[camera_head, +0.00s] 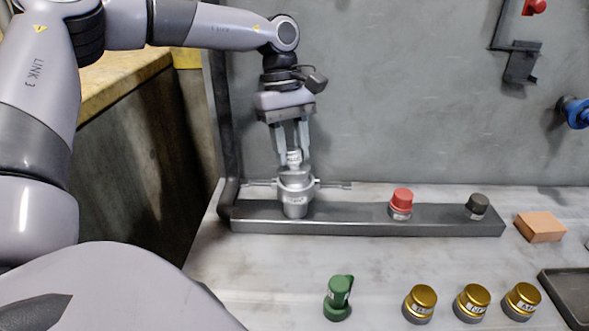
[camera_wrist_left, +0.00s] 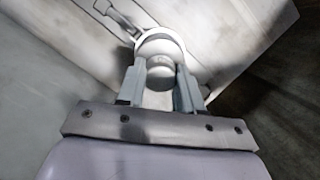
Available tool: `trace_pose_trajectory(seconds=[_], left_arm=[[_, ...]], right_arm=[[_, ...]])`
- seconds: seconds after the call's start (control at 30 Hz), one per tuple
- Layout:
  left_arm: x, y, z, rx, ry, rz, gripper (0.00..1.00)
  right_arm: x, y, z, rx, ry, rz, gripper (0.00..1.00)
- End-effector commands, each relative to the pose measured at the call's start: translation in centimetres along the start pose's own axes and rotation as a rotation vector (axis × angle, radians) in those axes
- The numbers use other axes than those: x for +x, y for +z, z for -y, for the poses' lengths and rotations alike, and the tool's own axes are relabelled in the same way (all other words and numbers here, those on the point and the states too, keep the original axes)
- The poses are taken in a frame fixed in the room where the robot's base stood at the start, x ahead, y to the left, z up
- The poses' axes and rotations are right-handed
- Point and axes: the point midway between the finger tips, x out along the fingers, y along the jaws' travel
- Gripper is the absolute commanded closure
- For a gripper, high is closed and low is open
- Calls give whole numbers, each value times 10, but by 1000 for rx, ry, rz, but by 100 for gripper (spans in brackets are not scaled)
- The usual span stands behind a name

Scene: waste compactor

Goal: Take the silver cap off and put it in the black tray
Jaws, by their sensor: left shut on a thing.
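My left gripper (camera_head: 292,150) points down with its fingers closed around the silver cap (camera_head: 293,159), a small pale metal cylinder. The cap is right above a silver fitting (camera_head: 295,190) with a thin bar out to each side, at the left end of a grey metal rail. I cannot tell whether the cap still touches the fitting. In the left wrist view the fingers (camera_wrist_left: 160,88) flank the cap (camera_wrist_left: 160,68), with the round rim of the fitting (camera_wrist_left: 172,42) behind it. The black tray (camera_head: 556,283) is cut off at the lower right. My right gripper is not in view.
The rail (camera_head: 350,217) also carries a red cap (camera_head: 401,199) and a black cap (camera_head: 478,204). An orange block (camera_head: 540,227) lies past its right end. A green cap (camera_head: 338,299) and several gold caps (camera_head: 420,301) stand in front. A wall (camera_head: 400,90) rises behind.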

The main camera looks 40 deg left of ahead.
Motion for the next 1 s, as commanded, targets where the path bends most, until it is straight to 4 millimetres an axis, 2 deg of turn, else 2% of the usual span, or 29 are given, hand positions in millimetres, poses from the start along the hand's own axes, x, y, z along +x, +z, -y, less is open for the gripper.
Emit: trace_pose_trajectory(seconds=[0.73, 1.0], left_arm=[[-44, 12, -1, 0, 2, -1, 94], [-48, 13, 0, 0, 2, 0, 94]], right_arm=[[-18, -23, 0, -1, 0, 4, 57], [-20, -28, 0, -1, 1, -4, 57]])
